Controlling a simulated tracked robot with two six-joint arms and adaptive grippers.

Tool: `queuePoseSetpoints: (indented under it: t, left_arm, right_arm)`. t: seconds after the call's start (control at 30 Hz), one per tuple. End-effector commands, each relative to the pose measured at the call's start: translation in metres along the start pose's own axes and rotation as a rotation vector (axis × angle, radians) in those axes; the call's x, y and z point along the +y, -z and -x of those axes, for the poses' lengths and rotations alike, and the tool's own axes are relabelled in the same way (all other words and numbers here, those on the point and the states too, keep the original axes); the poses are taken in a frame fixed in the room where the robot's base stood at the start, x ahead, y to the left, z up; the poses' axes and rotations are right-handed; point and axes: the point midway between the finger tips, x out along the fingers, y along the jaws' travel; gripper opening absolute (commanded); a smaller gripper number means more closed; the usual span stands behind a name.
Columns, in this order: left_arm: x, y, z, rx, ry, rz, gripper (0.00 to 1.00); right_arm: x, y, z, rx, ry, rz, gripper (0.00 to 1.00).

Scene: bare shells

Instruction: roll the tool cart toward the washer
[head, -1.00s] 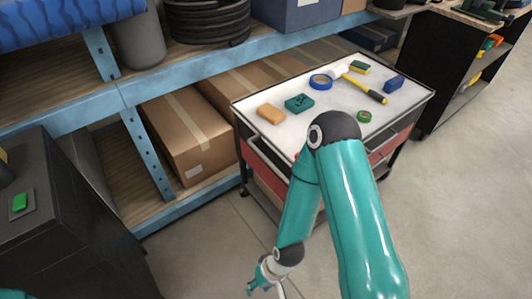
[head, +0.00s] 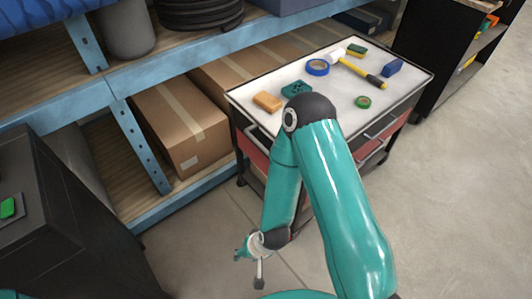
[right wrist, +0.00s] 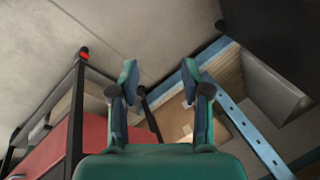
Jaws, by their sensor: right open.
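The tool cart (head: 350,100) has a white top, a dark frame and red drawer fronts, and stands beside the shelving in the head view. My right arm hides part of its near side. My right gripper (head: 247,262) hangs low in front of the cart's near left end, apart from it. In the right wrist view my right gripper (right wrist: 160,78) has its fingers spread with nothing between them. The cart's red side (right wrist: 75,150) shows left of the fingers there. My left gripper is out of view. I cannot identify a washer in these frames.
Blue-framed shelving (head: 110,95) with cardboard boxes (head: 180,120) runs behind the cart. Tape, a hammer (head: 362,73) and small blocks lie on the cart top. A dark cabinet (head: 70,220) with a green button stands at left; a black shelf unit (head: 440,50) at right. Right floor is clear.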

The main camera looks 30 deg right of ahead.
Motion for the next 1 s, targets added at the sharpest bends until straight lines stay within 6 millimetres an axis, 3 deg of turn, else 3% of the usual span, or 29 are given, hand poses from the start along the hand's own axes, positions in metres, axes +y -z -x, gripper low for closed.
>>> queuePoseSetpoints:
  t: [0.03, 0.17, 0.3, 0.4, 0.6, 0.7, 0.87, 1.0]
  left_arm:
    - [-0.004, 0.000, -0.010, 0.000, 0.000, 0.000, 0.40]
    - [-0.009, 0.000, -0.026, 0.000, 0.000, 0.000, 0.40]
    - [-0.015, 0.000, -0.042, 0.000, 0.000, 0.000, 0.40]
    - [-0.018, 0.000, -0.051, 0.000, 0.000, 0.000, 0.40]
    - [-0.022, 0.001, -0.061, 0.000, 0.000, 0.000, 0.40]
    - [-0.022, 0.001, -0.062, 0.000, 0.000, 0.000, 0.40]
    - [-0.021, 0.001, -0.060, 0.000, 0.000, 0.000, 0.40]
    - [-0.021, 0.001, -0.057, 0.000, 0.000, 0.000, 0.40]
  right_arm:
    - [0.000, 0.017, -0.012, 0.089, 0.001, -0.118, 0.47]
    - [0.003, 0.073, -0.018, 0.396, 0.051, -0.510, 0.47]
    - [0.012, 0.129, 0.003, 0.761, 0.221, -0.904, 0.47]
    - [0.018, 0.154, 0.029, 0.984, 0.399, -1.099, 0.47]
    - [0.020, 0.172, 0.078, 1.247, 0.720, -1.268, 0.47]
    - [0.019, 0.175, 0.090, 1.295, 0.801, -1.290, 0.47]
    - [0.022, 0.187, 0.094, 1.311, 0.830, -1.302, 0.47]
    - [0.028, 0.207, 0.092, 1.313, 0.827, -1.302, 0.47]
